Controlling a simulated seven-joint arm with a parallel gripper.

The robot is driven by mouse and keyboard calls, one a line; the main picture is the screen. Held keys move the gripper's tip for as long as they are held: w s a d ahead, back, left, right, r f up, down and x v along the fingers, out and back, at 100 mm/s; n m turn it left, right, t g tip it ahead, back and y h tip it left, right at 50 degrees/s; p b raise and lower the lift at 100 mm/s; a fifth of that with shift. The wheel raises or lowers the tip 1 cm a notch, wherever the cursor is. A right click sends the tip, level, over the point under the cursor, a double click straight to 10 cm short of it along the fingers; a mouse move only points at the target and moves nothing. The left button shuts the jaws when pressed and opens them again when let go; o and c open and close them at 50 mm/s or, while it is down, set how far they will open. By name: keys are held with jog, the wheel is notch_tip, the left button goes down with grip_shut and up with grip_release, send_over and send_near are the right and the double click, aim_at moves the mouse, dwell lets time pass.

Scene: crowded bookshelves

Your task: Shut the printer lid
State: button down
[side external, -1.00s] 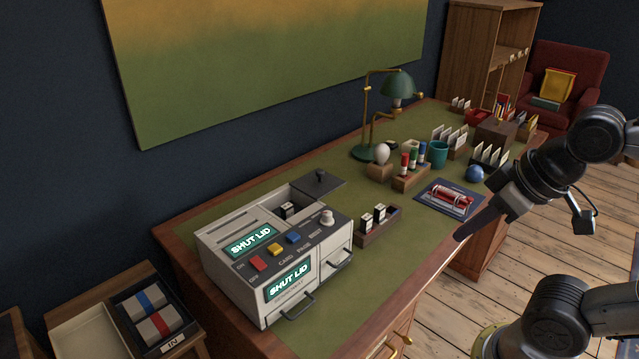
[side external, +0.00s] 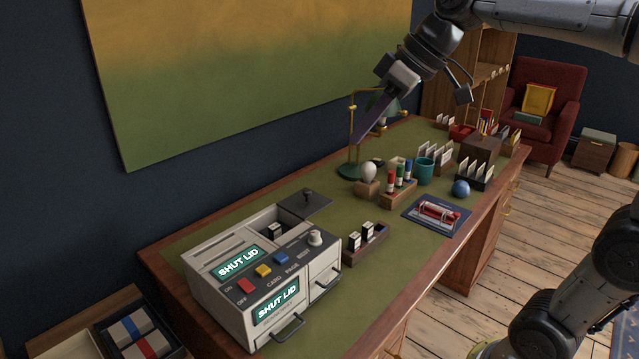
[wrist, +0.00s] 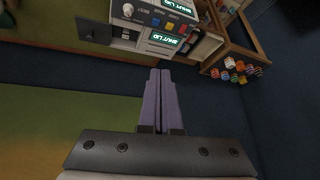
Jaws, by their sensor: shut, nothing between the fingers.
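The white and grey printer (side external: 240,285) stands at the near left end of the desk, with "SHUT LID" on its lit screens. Its dark lid (side external: 308,203) is open, lying out to the back right of the top, with a small knob on it. The open well beside it shows a black-and-white block (side external: 275,230) inside. In the wrist view the printer (wrist: 150,28) is at the top, partly cut off. My gripper (side external: 355,143) is shut and empty, high above the desk's back edge near the lamp, well apart from the lid. Its purple-grey fingers (wrist: 159,72) lie together.
A brass and green lamp (side external: 350,130) stands behind my gripper's fingers. A stamp holder (side external: 366,243) sits right of the printer; an egg-shaped bulb, marker rack, teal cup (side external: 425,171) and card holders crowd the desk's far half. Green desktop (side external: 330,290) before the printer is bare.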

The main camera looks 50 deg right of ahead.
jog(key=w+d+f+y, duration=0.1)
jog(key=w+d, duration=0.5)
jog(key=w, duration=0.5)
jog(key=w+d+f+m, duration=0.3)
jog(key=w+d+f, duration=0.8)
jog(key=d, duration=0.4)
send_over(319, 198)
jog(key=d, duration=0.2)
jog(key=shift+m+g+y, duration=0.4)
jog(key=f, duration=1.5)
jog(key=shift+s+a+f, duration=0.2)
jog(key=shift+a+f, duration=0.05)
jog(key=shift+f, duration=0.05)
jog(key=shift+w+a+f, duration=0.1)
jog(key=shift+w+a, duration=0.05)
jog(key=shift+a, duration=0.55)
